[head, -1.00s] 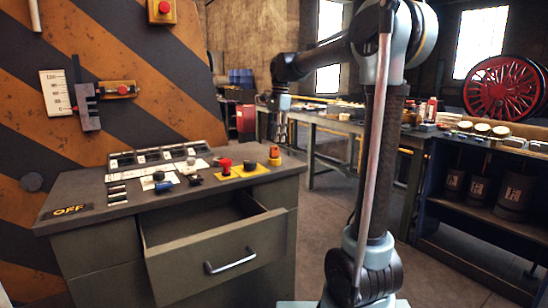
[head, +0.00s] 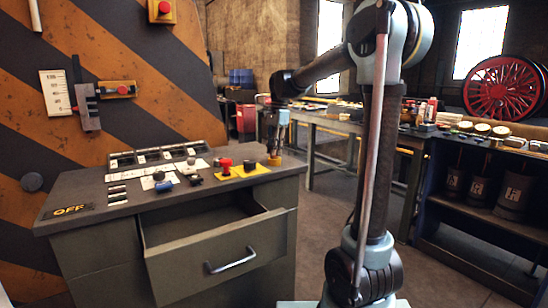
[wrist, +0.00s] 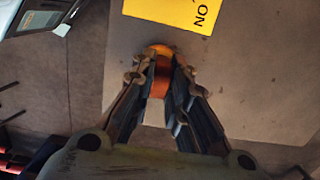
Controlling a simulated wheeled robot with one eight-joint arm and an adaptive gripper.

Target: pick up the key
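A small orange-and-red piece (wrist: 160,82), which I take to be the key, stands near the right edge of the control desk's top. In the wrist view it sits between the two fingers of my gripper (wrist: 161,68), with its orange end just past the fingertips. The fingers are apart, one on each side of it; I see no clear grip on it. In the head view my gripper (head: 275,155) is low over the desk's right corner and mostly hides the piece.
The desk top (head: 120,208) holds red, blue and black knobs and a yellow plate (wrist: 170,12) marked ON. An open drawer (head: 215,245) juts out at the front. A workbench (head: 335,125) stands behind, a dark shelf unit (head: 480,215) at right.

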